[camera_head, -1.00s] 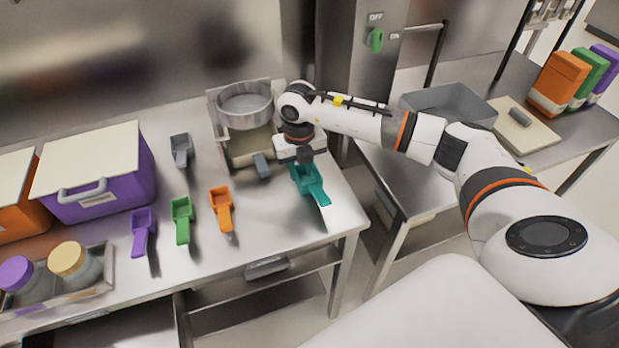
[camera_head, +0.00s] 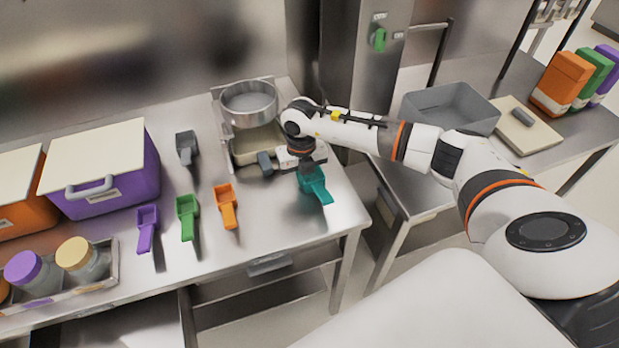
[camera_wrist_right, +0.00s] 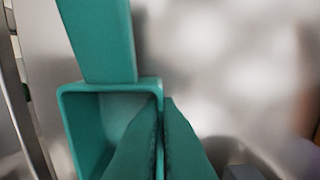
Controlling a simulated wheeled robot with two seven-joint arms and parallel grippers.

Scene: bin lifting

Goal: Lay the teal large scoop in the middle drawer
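The teal large scoop (camera_head: 315,186) is at the right end of the steel table, its handle toward the lower right in the head view. My right gripper (camera_head: 308,170) is down at the scoop's cup. In the right wrist view the scoop (camera_wrist_right: 97,40) fills the left half, and my right gripper's fingers (camera_wrist_right: 163,115) are close together on either side of the cup's side wall, one inside and one outside. They look shut on that wall. A drawer front with a grey handle (camera_head: 269,264) shows below the table's front edge; whether it is the middle drawer I cannot tell. My left gripper is not in view.
Orange (camera_head: 226,206), green (camera_head: 187,217), purple (camera_head: 147,228) and grey (camera_head: 186,148) scoops lie to the left. A round metal pan (camera_head: 249,103) stands behind my gripper. A purple bin (camera_head: 105,178) and a jar tray (camera_head: 112,272) are farther left. The table front between is bare.

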